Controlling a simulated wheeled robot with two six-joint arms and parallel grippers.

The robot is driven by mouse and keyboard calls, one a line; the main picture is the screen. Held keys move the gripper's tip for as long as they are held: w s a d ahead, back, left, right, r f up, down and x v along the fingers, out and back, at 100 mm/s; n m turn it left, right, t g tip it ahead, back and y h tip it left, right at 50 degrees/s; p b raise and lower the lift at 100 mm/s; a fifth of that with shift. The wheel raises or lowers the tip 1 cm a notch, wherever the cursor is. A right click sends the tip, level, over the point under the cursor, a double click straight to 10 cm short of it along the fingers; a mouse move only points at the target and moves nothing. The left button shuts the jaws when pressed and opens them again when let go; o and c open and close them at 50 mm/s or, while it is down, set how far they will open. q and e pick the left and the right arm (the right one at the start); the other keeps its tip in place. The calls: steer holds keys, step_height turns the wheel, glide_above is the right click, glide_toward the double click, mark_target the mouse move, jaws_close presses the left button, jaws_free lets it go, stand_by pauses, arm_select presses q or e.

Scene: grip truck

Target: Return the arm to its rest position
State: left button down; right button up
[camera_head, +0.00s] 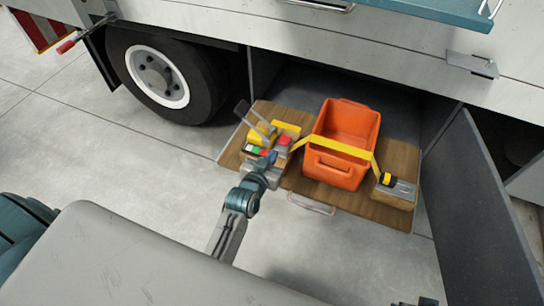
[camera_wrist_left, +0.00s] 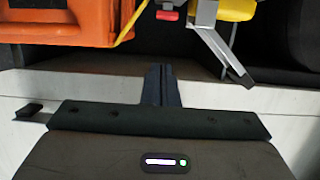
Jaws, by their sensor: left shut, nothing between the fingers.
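My left arm reaches up from the lower middle of the head view. Its gripper (camera_head: 268,159) is over the front left part of a wooden pull-out tray (camera_head: 307,190), close to several small tools. In the left wrist view the two dark fingers (camera_wrist_left: 160,72) lie together with nothing between them. An orange bin (camera_head: 340,170) with a yellow strap (camera_head: 332,146) stands on the tray to the right of the gripper. The bin also shows at upper left in the left wrist view (camera_wrist_left: 60,22). My right gripper cannot be made out.
A yellow tool (camera_head: 262,136) and a red-topped item (camera_head: 284,141) lie close by the gripper. A grey block with a yellow and black part (camera_head: 396,186) is at the tray's right. An open grey door (camera_head: 478,205) stands at right, a truck wheel (camera_head: 160,78) at left. Concrete floor in front is clear.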

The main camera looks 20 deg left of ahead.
stand_by(0.4)
arm_select(q)
steer(key=s+a+f+g+p, duration=0.1)
steer(key=s+f+g+p, duration=0.2)
steer(key=s+f, duration=0.5)
steer(key=s+a+f+g+p, duration=0.2)
steer(key=s+f+g+p, duration=0.15)
steer(key=f, duration=0.85)
arm_select(e)
step_height(320, 180, down, 15)
steer(key=d, duration=0.2)
arm_select(q)
steer(key=s+a+f+g+p, duration=0.1)
steer(key=s+f, duration=0.3)
steer(key=s, duration=0.5)
steer(key=s+a+f+g+y+p, duration=0.1)
steer(key=s+a+f+g, duration=0.3)
steer(key=s, duration=0.6)
steer(key=s+a+f+g+p, duration=0.2)
steer(key=s+f, duration=0.3)
steer(key=s, duration=0.4)
steer(key=shift+s+a+f, duration=0.25)
steer(key=shift+a, duration=0.35)
arm_select(e)
steer(key=s+d+f+g, duration=0.1)
steer(key=s+f, duration=1.2)
steer(key=shift+g, duration=0.4)
steer(key=shift+d+f, duration=0.1)
